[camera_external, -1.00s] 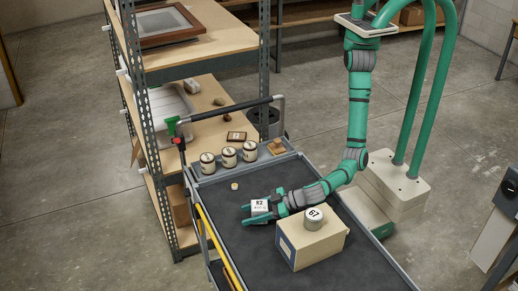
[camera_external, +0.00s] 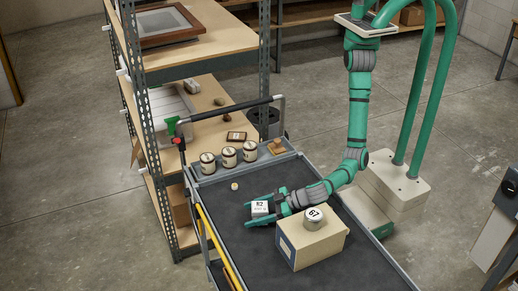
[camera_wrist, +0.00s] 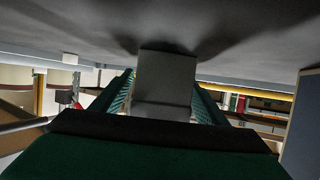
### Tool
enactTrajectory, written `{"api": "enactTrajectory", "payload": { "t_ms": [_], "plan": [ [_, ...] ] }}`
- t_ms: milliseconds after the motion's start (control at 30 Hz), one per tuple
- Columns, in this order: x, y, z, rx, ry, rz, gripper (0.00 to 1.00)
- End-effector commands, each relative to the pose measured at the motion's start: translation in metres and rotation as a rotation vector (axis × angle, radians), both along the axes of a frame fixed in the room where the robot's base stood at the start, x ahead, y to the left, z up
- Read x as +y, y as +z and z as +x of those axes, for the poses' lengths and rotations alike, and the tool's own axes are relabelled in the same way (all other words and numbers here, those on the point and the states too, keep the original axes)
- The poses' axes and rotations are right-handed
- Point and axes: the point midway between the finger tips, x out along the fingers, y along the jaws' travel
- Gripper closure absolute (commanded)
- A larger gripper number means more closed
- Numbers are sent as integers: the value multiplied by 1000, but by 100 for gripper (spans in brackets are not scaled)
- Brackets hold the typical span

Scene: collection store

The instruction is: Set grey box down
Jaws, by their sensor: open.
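The grey box (camera_external: 260,209), small, pale and labelled, stands on the dark mat of the cart (camera_external: 236,253). My gripper (camera_external: 254,214) lies low over the mat with one finger on each side of the box. It is open. In the wrist view the grey box (camera_wrist: 166,80) is between the two green fingers (camera_wrist: 160,95), with narrow gaps beside it. That view is upside down, and the box meets the dark surface at the top with shadow around it. Its far side is hidden.
A large cardboard box (camera_external: 312,247) with a grey tin (camera_external: 314,219) on top stands close beside my wrist. Several labelled tins (camera_external: 229,157) line the cart's far end. A small pale round piece (camera_external: 235,186) lies on the mat. The mat left of my gripper is clear.

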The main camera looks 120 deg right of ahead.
Motion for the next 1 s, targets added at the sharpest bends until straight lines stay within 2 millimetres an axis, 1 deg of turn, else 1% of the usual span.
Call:
{"api": "enactTrajectory", "payload": {
  "t_ms": [100,200,300,400,567,1000],
  "plan": [
    [9,8,-18,-2,4,0,33],
    [13,14,-31,-1,3,1,33],
    [18,19,-42,-2,1,1,33],
    [20,22,-48,0,0,0,33],
    [21,24,-53,0,-2,0,33],
    [22,24,-53,0,0,1,33]
  ]
}}
